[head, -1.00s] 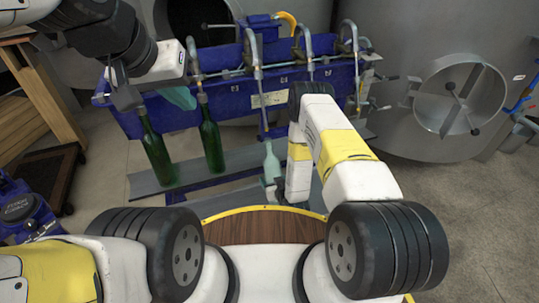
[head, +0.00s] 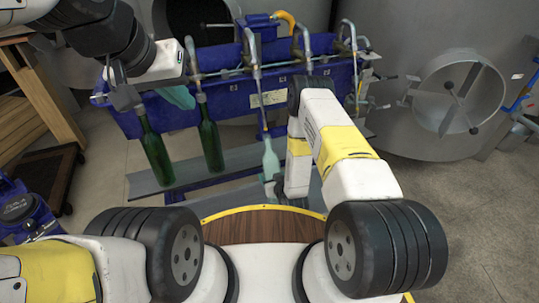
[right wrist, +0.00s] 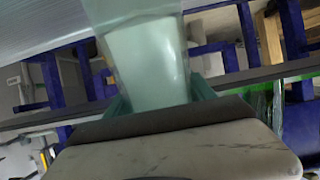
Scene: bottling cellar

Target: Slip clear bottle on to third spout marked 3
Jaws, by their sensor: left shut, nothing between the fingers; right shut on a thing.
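The clear bottle (head: 271,160), pale green, stands nearly upright in the head view, and its body fills the upper middle of the right wrist view (right wrist: 148,65). My right gripper (head: 270,188) is shut on its lower part; fingers show on both sides in the right wrist view. The third spout (head: 256,75) hangs from the blue filler, its lower end meeting the bottle's mouth. I cannot tell whether its tip is inside. The number marks are too small to read. My left gripper (head: 125,98) is shut and empty at the upper left, by a green bottle's neck.
Two green bottles, left (head: 155,152) and right (head: 210,138), hang at the spouts to the left. The blue filler trough (head: 225,95) runs behind them. More spouts (head: 306,45) stand to the right, partly behind my right arm. A grey tank is at the right.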

